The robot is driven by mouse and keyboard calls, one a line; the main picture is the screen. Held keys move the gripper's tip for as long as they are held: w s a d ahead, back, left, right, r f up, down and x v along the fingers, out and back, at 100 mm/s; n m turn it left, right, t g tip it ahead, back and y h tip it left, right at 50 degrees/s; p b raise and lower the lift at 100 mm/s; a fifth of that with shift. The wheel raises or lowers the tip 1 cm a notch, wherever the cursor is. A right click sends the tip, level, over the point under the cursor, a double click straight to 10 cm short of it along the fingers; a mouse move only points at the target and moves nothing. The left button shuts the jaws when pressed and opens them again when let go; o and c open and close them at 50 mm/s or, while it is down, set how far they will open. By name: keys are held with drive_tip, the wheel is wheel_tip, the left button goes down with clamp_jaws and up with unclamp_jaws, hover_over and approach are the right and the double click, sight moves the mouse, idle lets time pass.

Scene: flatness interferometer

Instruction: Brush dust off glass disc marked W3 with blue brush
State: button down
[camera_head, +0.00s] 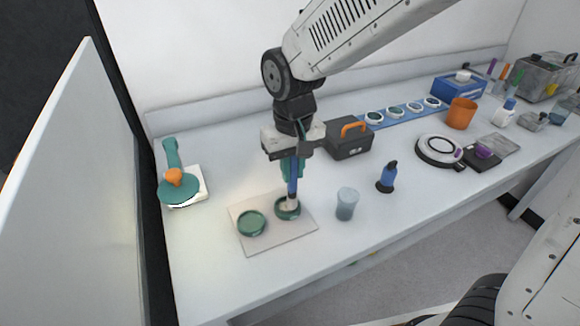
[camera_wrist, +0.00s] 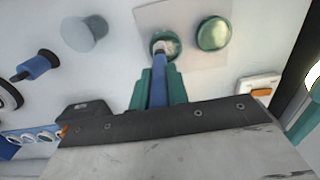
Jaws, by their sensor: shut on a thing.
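My gripper (camera_head: 293,168) is shut on the blue brush (camera_head: 292,184), which points down with its pale bristles at the right-hand green-rimmed round piece (camera_head: 288,212) on a light square mat (camera_head: 248,246). The bristles overlap this piece's face; I cannot tell whether they press on it. The brush (camera_wrist: 159,78) also shows between my green fingers in the wrist view. A second green round piece (camera_head: 251,223) lies to the left on the mat. Several discs (camera_head: 394,111) sit in a blue strip (camera_head: 404,119) at the back. No W3 mark or dust is legible.
A grey translucent cup (camera_head: 347,204) and a small blue-and-black tool (camera_head: 387,177) stand right of the mat. A dark box with an orange handle (camera_head: 349,140) is behind. A teal device with an orange knob (camera_head: 173,178) is at left. The table's front edge is close to the mat.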

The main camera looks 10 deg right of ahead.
drive_tip(key=shift+d, duration=0.15)
drive_tip(key=shift+r, duration=0.15)
drive_tip(key=shift+r, duration=0.4)
idle(0.4)
drive_tip(key=shift+w+a, duration=0.25)
drive_tip(key=shift+a, duration=0.4)
drive_tip(key=shift+w+a, duration=0.2)
drive_tip(key=shift+a, duration=0.45)
drive_tip(key=shift+f, duration=0.55)
